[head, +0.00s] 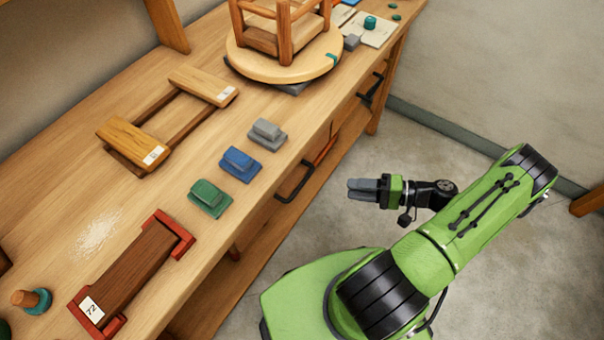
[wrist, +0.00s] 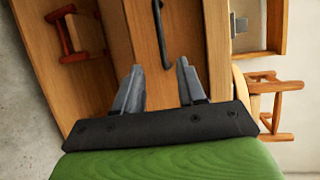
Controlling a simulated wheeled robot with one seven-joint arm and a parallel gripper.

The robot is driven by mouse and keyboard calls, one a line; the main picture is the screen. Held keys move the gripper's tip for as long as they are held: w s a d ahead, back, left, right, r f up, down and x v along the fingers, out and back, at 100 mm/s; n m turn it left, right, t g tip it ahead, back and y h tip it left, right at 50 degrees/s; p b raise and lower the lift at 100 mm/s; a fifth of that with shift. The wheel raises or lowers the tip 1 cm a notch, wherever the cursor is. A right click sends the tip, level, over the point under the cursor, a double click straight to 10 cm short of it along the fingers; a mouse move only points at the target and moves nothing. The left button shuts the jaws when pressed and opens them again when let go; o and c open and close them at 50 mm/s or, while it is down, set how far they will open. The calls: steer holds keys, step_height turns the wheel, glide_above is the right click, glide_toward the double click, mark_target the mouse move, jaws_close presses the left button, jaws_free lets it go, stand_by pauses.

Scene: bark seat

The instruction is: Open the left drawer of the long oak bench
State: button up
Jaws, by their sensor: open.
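The long oak bench (head: 60,190) runs diagonally across the head view. Two dark bar handles show on its front: the nearer left one (head: 294,182) and a farther right one (head: 371,88).
On the bench top are grey (head: 267,134), blue (head: 240,164) and green (head: 209,198) blocks, a red-ended dark wooden piece (head: 140,265) and a stool on a round board (head: 260,68). A red-framed item (wrist: 75,35) shows left in the wrist view. Floor (head: 330,220) before the bench is clear.

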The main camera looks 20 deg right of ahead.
mark_target(301, 185)
steer(key=b+x, duration=0.1)
steer(key=x, duration=1.4)
steer(key=shift+a+f+b, duration=0.1)
steer(key=shift+a+b, duration=0.2)
steer(key=shift+b, duration=0.05)
jaws_close()
